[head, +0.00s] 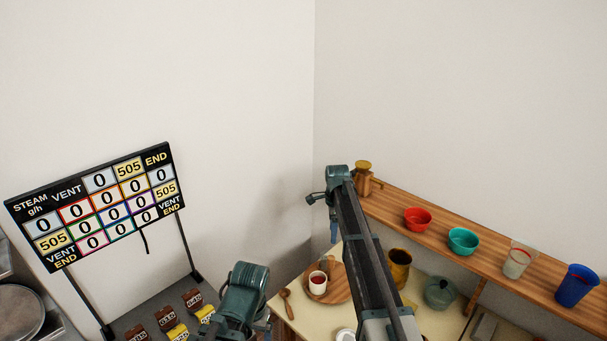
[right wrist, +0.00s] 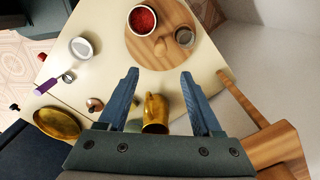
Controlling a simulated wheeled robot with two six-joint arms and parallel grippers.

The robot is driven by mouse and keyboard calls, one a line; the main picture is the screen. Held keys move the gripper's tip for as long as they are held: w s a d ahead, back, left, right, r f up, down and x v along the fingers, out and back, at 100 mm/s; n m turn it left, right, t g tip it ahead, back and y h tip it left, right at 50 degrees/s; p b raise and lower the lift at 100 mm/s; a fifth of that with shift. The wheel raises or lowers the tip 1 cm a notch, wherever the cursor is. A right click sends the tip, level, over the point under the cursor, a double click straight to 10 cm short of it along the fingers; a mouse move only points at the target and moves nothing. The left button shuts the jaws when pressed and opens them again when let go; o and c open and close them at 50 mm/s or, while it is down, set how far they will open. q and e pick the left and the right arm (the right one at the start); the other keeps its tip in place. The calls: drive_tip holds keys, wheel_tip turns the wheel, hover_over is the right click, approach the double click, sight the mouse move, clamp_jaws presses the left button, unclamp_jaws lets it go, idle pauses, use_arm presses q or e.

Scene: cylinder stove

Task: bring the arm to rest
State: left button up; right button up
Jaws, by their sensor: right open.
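My right arm reaches up from the bottom of the head view, with the right gripper (head: 333,232) hanging down at its far end near the room corner. In the right wrist view the right gripper (right wrist: 160,73) is open, its two blue fingers wide apart with nothing held. A brass mug (right wrist: 155,108) shows between the fingers on the counter; I cannot tell the height gap. The mug also shows in the head view (head: 400,262), right of my arm. A teal link of mine, apparently the left arm, shows at the bottom; its fingers are not seen.
A wooden shelf (head: 440,232) with a red bowl (head: 417,219), teal bowl (head: 463,240) and cups runs along the right wall. A round board (head: 338,291) holds a red-filled cup (head: 317,283). A number board (head: 100,207) stands left. The space above the shelf is clear.

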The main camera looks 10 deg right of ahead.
drive_tip(key=s+a+f+n+b, duration=0.1)
drive_tip(key=s+a+n, duration=0.4)
drive_tip(key=s+n, duration=0.3)
drive_tip(key=s+a+f+n+b, duration=0.1)
drive_tip(key=s+a+n, duration=0.4)
drive_tip(key=s, duration=1)
drive_tip(key=s+a+f+n+h+b, duration=0.1)
drive_tip(key=s+a+n, duration=0.5)
drive_tip(key=s+n, duration=0.4)
drive_tip(key=shift+s+n, duration=0.4)
drive_tip(key=shift+s, duration=0.6)
